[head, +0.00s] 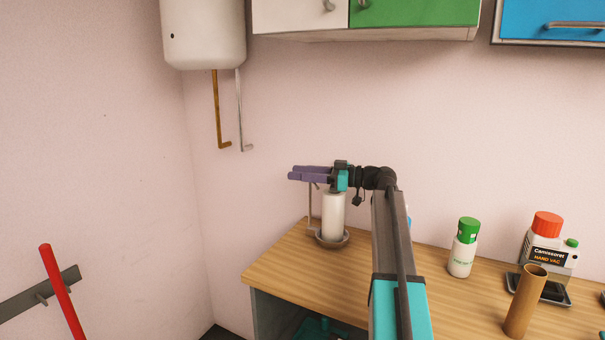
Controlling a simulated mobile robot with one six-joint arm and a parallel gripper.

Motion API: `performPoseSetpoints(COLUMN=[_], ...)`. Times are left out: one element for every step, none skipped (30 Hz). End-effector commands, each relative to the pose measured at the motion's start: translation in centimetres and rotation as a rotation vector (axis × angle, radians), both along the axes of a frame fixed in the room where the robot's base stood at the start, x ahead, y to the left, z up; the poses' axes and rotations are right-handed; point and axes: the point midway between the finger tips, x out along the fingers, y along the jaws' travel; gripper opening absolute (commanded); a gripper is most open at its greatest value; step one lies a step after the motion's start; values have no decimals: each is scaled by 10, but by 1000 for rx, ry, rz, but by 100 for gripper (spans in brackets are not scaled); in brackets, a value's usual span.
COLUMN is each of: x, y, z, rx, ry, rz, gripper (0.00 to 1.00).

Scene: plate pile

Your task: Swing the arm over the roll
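A white roll (333,218) stands upright in a grey round base (331,242) near the left end of the wooden counter. A thin grey upright rod (310,208) rises beside the roll on its left, and its top meets the underside of my gripper in this view. My gripper (292,173) has purple fingers that point left, above and to the left of the roll's top. The fingers look close together, but I cannot tell whether they are open, shut, or touching the rod. My gripper and wrist hide what is at the top of the roll.
On the wooden counter (275,278), a green-capped white bottle (461,259), a brown cardboard tube (524,304) and an orange-capped bottle (549,252) by a black tray (556,291) stand at right. A white boiler (203,35) and cabinets (415,12) hang above. A red handle (62,290) is at left.

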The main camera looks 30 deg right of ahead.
Motion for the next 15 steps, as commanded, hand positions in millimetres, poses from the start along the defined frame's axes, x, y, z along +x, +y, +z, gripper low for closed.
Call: performPoseSetpoints(x=[-1,-2,-3,-5,-6,-8,-10,-12,-15,-18,-20,-24,-27,-30,-34], y=[-2,-3,-5,-6,-8,-11,-14,-17,-20,-24,-27,-32,-35,-39,-44], z=[0,0,-1,-1,-1,-1,-1,-1,-1,-1,-1,-1,-1,-1,-1], rx=[0,0,0,0,0,-1,-1,-1,-1,-1,-1,-1,-1,0,0], ry=[0,0,0,0,0,1,1,1,1,1,1,1,1,0,0], rz=[-1,-1,-1,-2,-2,-2,-2,-2,-2,-3,-3,-2,-1,-1,-2], gripper=[38,38,38,38,38,38,38,38,38,38,38,38,38,38,38])
